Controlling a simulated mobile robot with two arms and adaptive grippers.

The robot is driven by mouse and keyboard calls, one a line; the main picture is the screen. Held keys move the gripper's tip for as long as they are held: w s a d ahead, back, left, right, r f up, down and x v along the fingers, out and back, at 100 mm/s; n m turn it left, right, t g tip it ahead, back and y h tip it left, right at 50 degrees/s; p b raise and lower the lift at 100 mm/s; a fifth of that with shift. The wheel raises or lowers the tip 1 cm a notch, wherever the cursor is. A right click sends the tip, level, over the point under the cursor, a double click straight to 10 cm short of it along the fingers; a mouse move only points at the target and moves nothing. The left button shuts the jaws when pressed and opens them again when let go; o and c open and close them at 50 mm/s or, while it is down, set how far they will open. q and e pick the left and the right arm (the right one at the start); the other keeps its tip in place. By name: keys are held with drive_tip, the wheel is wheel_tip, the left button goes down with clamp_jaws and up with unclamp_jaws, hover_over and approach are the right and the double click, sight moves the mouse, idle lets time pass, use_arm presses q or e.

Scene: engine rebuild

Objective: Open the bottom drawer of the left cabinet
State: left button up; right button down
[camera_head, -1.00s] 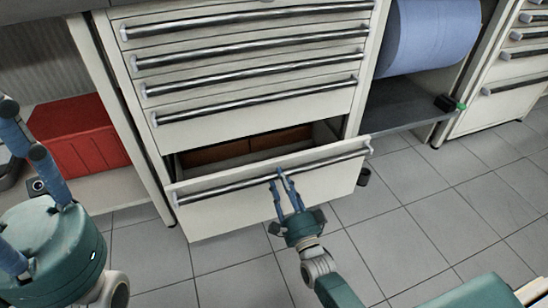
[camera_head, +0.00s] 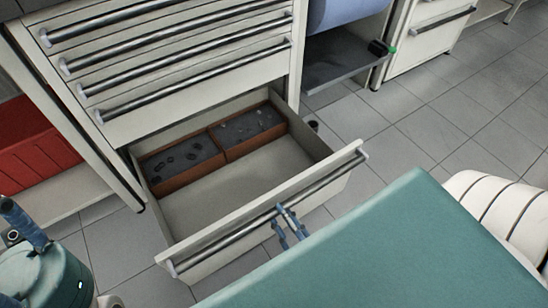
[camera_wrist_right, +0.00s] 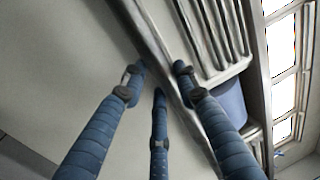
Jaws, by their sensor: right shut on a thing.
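The bottom drawer (camera_head: 230,190) of the cabinet (camera_head: 190,118) is pulled far out in the head view. Inside it, two brown bins (camera_head: 218,142) with small dark parts stand at the back. My right gripper (camera_head: 286,210) is at the middle of the drawer's long metal handle (camera_head: 240,228), shut on it. In the right wrist view, its blue fingers (camera_wrist_right: 160,78) lie around the handle bar, which runs diagonally. My left gripper (camera_head: 28,222) shows only in part at the lower left edge, apart from the drawer; its fingertips are cut off.
The drawers above (camera_head: 180,60) are closed. A red crate (camera_head: 35,145) sits on a low shelf at left. A blue roll (camera_head: 345,12) is above a dark shelf (camera_head: 345,65) at right. Tiled floor (camera_head: 440,110) is free at right.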

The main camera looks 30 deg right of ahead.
drive_tip(key=shift+s, duration=0.2)
drive_tip(key=c, duration=1.3)
unclamp_jaws()
drive_tip(key=s+f, duration=0.1)
drive_tip(key=s, duration=0.6)
drive_tip(key=shift+s+f, duration=0.2)
drive_tip(key=shift+f, duration=0.05)
drive_tip(key=shift+d, duration=0.1)
